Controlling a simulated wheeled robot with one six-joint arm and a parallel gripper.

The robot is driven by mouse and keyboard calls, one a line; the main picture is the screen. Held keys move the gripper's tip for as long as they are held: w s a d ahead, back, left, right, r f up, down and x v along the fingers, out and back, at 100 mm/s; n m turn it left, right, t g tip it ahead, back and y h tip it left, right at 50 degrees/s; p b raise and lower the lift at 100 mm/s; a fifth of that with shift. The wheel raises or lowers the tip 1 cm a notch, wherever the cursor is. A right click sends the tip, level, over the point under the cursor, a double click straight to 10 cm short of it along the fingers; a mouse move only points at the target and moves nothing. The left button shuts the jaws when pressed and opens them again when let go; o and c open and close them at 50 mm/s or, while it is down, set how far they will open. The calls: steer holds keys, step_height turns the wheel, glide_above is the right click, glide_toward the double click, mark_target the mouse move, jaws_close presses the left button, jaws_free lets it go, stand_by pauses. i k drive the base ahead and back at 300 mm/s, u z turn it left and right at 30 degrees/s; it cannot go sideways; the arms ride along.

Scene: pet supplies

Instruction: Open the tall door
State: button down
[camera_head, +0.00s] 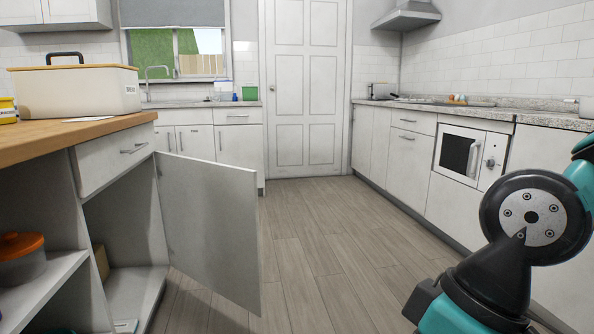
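A tall white panelled door (306,92) stands shut in the back wall, with a small round knob (272,87) on its left side. Nearer, a white cabinet door (212,225) on the wooden-topped island at left stands swung open into the aisle, showing the cabinet's inside. I cannot tell for sure which of the two the task means. My arm shows at the lower right, but my gripper is out of view.
The island counter (40,143) holds a cream box (77,92) with a wooden lid. An orange-lidded pot (21,258) sits on its open shelf. White cabinets with a built-in oven (460,154) line the right wall. The wooden floor (320,235) between is clear.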

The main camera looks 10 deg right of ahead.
mark_target(210, 213)
steer(key=z, duration=0.2)
steer(key=k, duration=0.35)
steer(key=u, duration=0.8)
steer(key=i, duration=0.7)
steer(key=u, duration=0.45)
steer(key=i, duration=0.95)
steer(key=z, duration=0.4)
